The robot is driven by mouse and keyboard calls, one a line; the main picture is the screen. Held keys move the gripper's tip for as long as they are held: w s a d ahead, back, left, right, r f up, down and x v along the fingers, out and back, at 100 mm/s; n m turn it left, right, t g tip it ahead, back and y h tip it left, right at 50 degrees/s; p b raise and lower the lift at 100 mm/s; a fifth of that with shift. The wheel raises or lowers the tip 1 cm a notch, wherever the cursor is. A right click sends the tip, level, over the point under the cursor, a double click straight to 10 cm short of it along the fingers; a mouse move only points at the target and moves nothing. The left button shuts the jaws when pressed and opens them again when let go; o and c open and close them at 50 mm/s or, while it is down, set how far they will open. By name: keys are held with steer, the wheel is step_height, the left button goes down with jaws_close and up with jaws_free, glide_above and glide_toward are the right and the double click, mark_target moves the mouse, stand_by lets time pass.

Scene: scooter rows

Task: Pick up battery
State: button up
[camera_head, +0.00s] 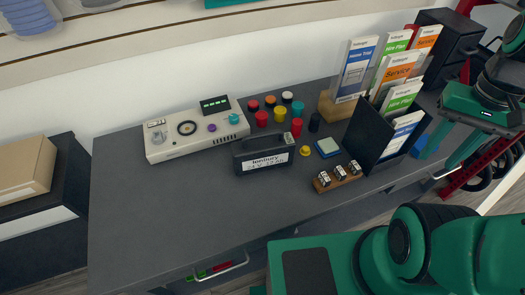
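The battery (263,155) is a black block with a white label reading "Ionbury", and it lies on the dark grey table (180,215) near the middle. My gripper (439,156) is at the right side of the view, near the table's right end. Its two green fingers are spread apart with nothing seen between them. It is well to the right of the battery, with the brochure rack between them. Nothing covers the battery in this view.
A beige device (196,136) stands just behind the battery. Several coloured caps (280,114), a small blue-edged pad (327,147) and a wooden block with dials (338,178) are to its right. A black brochure rack (370,135) stands farther right. The table's front left is clear.

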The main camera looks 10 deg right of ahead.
steer(key=o, duration=0.5)
steer(key=shift+s+r, duration=0.2)
steer(key=shift+s, duration=0.1)
steer(key=shift+o, duration=0.5)
steer(key=w+a+m, duration=0.2)
steer(key=w+a, duration=0.3)
steer(key=w, duration=0.3)
steer(key=shift+w+a+f, duration=0.15)
steer(key=shift+w+a, duration=0.1)
steer(key=shift+w, duration=0.05)
steer(key=m, duration=0.7)
glide_above(263, 143)
steer(key=w+d, duration=0.1)
step_height(263, 143, down, 7)
steer(key=shift+d+f, duration=0.1)
steer(key=shift+f, duration=0.1)
steer(key=shift+m, duration=0.4)
steer(key=f, duration=0.2)
steer(key=a+f, duration=0.1)
steer(key=f, duration=0.2)
steer(key=shift+s, duration=0.1)
steer(key=f, duration=0.5)
steer(key=shift+s, duration=0.35)
steer(key=shift+f, duration=0.6)
